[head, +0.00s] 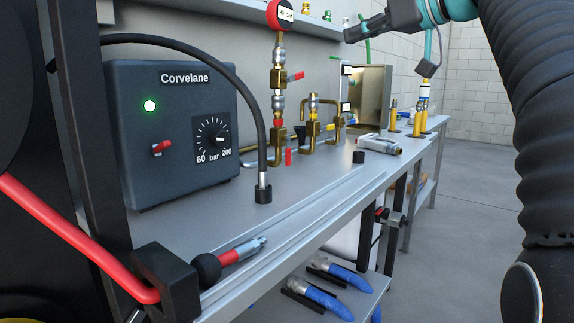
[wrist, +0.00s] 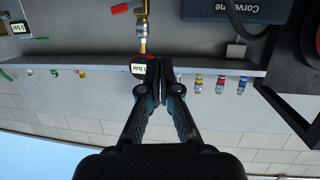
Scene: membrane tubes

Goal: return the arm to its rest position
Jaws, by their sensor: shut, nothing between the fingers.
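My gripper (head: 352,33) shows at the top of the head view, raised above the bench, its dark fingers pointing left. In the wrist view my gripper (wrist: 161,68) has its two black fingers together, with nothing seen between them. My dark ribbed arm runs down the right side of the head view. In the wrist view the fingers overlap the picture of a red-capped gauge (wrist: 140,66); I cannot tell how far apart they are.
A grey Corvelane box (head: 172,130) with a lit green lamp stands on the long bench (head: 240,222). Brass fittings (head: 278,80) and an open metal cabinet (head: 371,95) stand behind. A shelf (head: 230,18) runs along the wall. The floor (head: 470,200) at right is clear.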

